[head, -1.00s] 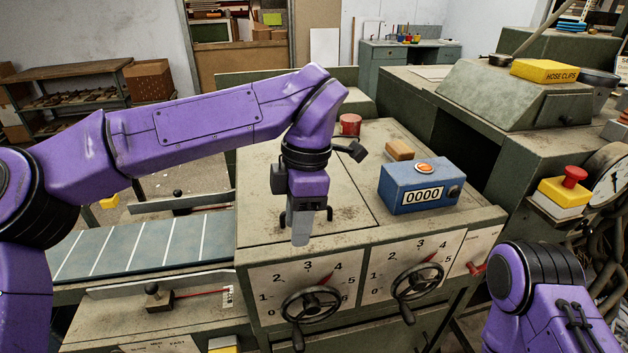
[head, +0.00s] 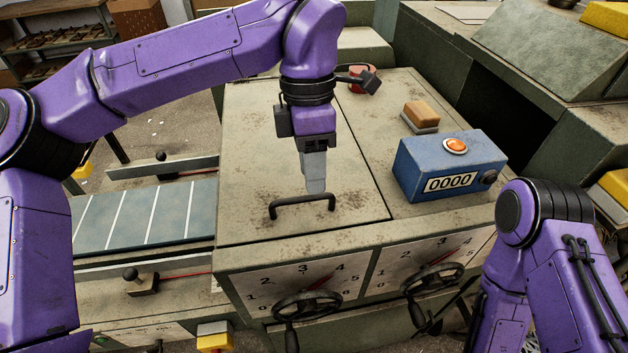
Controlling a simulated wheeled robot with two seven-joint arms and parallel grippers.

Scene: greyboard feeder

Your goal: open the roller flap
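The roller flap (head: 255,170) is a worn grey-beige panel on top of the feeder, and it lies flat and closed. A black bar handle (head: 302,203) stands near its front edge. My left gripper (head: 316,188) points down just behind and above the handle's right half, and the handle shows in full in front of it. The fingers look close together from this side, and I cannot tell whether there is a gap between them. My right arm (head: 545,250) shows at the lower right; its gripper is out of view.
A blue counter box (head: 448,168) reading 0000 and a brown block on a grey base (head: 421,115) sit right of the flap. Handwheels (head: 307,306) and dials line the front face. A striped belt (head: 140,220) lies to the left.

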